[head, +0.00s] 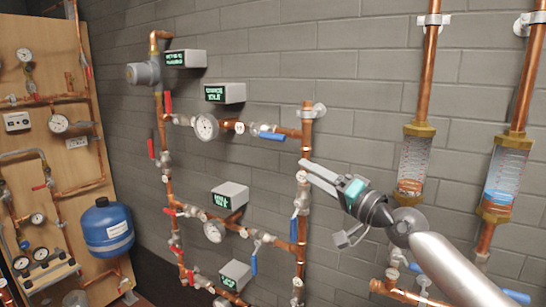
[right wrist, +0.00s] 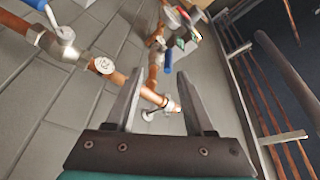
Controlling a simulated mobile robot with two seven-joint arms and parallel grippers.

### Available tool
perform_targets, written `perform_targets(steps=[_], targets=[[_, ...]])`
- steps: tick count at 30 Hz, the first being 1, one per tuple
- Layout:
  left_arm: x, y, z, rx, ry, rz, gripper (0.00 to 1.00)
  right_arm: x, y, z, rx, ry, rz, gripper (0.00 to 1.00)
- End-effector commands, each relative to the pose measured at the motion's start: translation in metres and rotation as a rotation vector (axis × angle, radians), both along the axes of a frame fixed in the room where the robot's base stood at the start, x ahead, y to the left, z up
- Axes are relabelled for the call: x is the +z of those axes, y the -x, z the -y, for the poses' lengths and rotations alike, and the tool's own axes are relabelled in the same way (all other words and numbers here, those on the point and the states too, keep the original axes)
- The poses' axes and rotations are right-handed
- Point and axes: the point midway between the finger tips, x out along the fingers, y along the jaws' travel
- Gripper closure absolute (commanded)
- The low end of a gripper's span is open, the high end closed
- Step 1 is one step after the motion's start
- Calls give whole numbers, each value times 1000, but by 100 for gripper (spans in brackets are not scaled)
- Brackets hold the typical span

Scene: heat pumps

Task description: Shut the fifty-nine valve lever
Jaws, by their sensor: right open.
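A round white tag (right wrist: 104,65) sits on a copper pipe in the right wrist view; its number is too small to read surely. In the head view a like tag (head: 301,176) is on the right vertical pipe. Just below it is a grey valve (head: 301,198), with a blue-handled lever (head: 293,229) hanging down along the pipe. The lever's pale metal arm (right wrist: 63,32) shows at the upper left of the wrist view. My right gripper (head: 304,167) is open and empty, its fingertips close to the tag in the picture. My left gripper is out of view.
Other valves with a blue lever (head: 271,136) and red levers, gauges (head: 206,127) and grey display boxes (head: 225,93) line the pipes to the left. Two flow meters (head: 413,160) stand on the right. A blue tank (head: 107,228) is at the far left.

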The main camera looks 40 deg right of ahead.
Motion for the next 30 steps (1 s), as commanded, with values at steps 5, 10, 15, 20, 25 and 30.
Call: perform_targets(steps=[5, 10, 15, 20, 25, 30], targets=[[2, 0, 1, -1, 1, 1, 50, 27, -1, 9, -6, -46, 59, 47], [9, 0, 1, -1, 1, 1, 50, 31, -15, 8, -4, -46, 60, 47], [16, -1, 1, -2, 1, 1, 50, 35, -34, 6, -6, -46, 59, 47], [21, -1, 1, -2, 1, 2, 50, 38, -51, 6, -6, -44, 58, 47], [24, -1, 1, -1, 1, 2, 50, 41, -67, 5, -7, -44, 59, 47], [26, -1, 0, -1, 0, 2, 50, 44, -82, 4, -6, -45, 58, 47]])
